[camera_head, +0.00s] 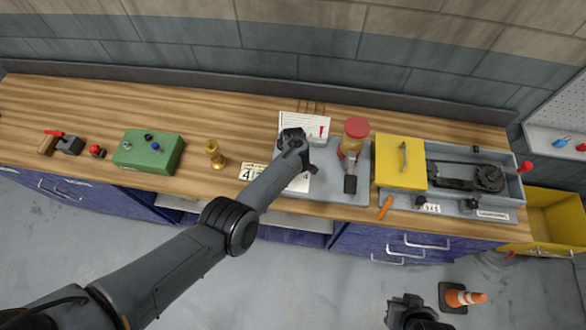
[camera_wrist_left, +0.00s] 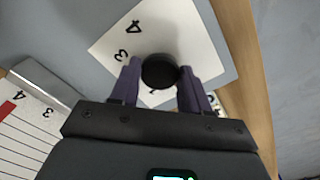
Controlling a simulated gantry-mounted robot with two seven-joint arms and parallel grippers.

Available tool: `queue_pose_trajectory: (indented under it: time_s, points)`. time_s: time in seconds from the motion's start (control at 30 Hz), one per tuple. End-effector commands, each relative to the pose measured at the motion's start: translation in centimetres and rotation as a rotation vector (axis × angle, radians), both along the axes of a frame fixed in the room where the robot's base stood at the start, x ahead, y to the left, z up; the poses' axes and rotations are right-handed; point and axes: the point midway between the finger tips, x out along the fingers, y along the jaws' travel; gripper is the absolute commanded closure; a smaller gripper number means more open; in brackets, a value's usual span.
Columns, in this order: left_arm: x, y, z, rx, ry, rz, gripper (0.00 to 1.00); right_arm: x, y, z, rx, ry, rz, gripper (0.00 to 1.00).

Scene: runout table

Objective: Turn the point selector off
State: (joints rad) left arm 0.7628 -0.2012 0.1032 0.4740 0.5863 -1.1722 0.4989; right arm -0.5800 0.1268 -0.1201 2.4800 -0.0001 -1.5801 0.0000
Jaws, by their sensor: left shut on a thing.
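The point selector is a round black knob (camera_wrist_left: 159,71) on a white card (camera_wrist_left: 112,45) with printed numbers, in the left wrist view. My left gripper (camera_wrist_left: 157,80) is shut on the knob, one finger on each side of it. The fingers and knob hide part of the card, so I cannot tell which number the knob points to. In the head view my left gripper (camera_head: 306,160) is over the grey panel (camera_head: 335,185), and the arm hides the knob. A dark part at the bottom right looks like my right gripper (camera_head: 412,312), low and away from the table; its fingers are unclear.
A white chart (camera_head: 305,124) stands just behind my left gripper. A brass piece (camera_head: 214,154) and a green box (camera_head: 148,152) are to the left.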

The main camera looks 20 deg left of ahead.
Motion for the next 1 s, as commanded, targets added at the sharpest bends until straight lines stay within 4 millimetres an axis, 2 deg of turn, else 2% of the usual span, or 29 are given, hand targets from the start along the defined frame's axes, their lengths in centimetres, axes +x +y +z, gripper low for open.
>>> queue_pose_trajectory:
  time_s: [0.47, 0.5, 0.63, 1.0]
  points:
    - [0.03, 0.04, 0.00, 0.001, -0.001, 0.015, 0.84, 0.02, 0.21, -0.01, 0.008, 0.000, -0.006, 1.00]
    - [0.02, 0.05, -0.01, 0.001, -0.001, 0.015, 0.49, 0.03, 0.22, -0.01, 0.009, 0.000, -0.006, 1.00]
    - [0.02, 0.05, 0.00, 0.001, -0.001, 0.014, 0.29, 0.02, 0.25, 0.00, 0.011, 0.000, -0.007, 1.00]
    - [0.03, 0.03, 0.39, 0.001, -0.001, 0.013, 0.28, 0.02, 0.22, 0.24, 0.009, 0.000, -0.006, 1.00]
